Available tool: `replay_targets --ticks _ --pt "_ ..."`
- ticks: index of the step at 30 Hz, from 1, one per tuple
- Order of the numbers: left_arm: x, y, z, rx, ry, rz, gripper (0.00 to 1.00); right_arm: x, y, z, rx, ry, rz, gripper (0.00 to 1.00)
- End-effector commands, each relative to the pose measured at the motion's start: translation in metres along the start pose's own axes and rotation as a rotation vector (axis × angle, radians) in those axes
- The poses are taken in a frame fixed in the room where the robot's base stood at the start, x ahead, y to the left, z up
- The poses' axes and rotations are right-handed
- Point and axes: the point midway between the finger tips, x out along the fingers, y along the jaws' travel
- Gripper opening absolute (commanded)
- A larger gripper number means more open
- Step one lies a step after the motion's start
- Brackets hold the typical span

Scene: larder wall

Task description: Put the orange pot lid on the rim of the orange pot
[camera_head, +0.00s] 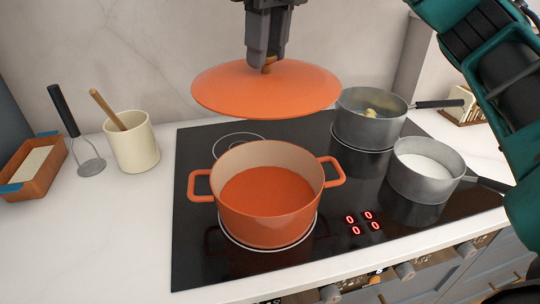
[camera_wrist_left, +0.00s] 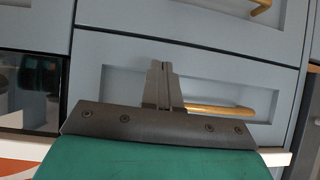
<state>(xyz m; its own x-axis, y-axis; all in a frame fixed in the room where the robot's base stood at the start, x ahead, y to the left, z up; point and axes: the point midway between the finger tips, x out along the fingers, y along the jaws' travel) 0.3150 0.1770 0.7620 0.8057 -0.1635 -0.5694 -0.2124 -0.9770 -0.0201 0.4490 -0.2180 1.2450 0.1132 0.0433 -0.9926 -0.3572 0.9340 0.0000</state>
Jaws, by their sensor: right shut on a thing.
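The orange pot lid (camera_head: 265,93) hangs level in the air in the head view, above and apart from the orange pot. My right gripper (camera_head: 268,62) comes from above and is shut on the lid's small brown knob. The orange pot (camera_head: 268,222) stands on the front left of the black hob. It is open, with orange-red contents, a pale inside wall and a handle on each side. In the head view the lid appears over the back of the pot. My left gripper (camera_wrist_left: 162,88) shows only in the left wrist view, fingers together and empty, in front of a grey-blue drawer.
Two grey saucepans stand on the hob's right, one at the back (camera_head: 367,130) and one in front (camera_head: 418,178). A cream crock (camera_head: 134,147), a masher (camera_head: 89,163) and a brown tray (camera_head: 47,172) are on the left counter. My green arm fills the upper right.

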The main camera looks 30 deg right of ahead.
Motion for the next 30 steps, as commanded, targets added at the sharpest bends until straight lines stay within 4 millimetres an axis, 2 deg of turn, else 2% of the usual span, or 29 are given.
replay_targets --ticks 1,3,12,16,23,30 --pt "0.005 0.0 0.007 0.0 -0.001 0.0 0.0 0.018 0.0 -0.003 -0.001 0.004 0.004 0.0" --pt "0.008 0.0 0.011 0.0 -0.001 0.0 0.0 0.035 0.0 -0.005 0.0 0.003 0.004 0.0" --pt "0.017 0.0 0.025 0.0 -0.002 0.0 0.0 0.102 0.0 -0.013 0.0 0.001 0.003 0.0" --pt "0.018 0.0 0.027 0.0 -0.003 -0.001 0.0 0.122 0.0 -0.015 0.0 -0.001 0.002 0.0" --pt "0.018 0.0 0.027 0.0 -0.002 -0.001 0.0 0.136 -0.001 -0.017 0.0 -0.003 0.001 0.0" --pt "0.02 0.0 0.029 0.0 -0.001 -0.001 0.0 0.169 -0.001 -0.021 -0.001 0.0 0.001 0.0"
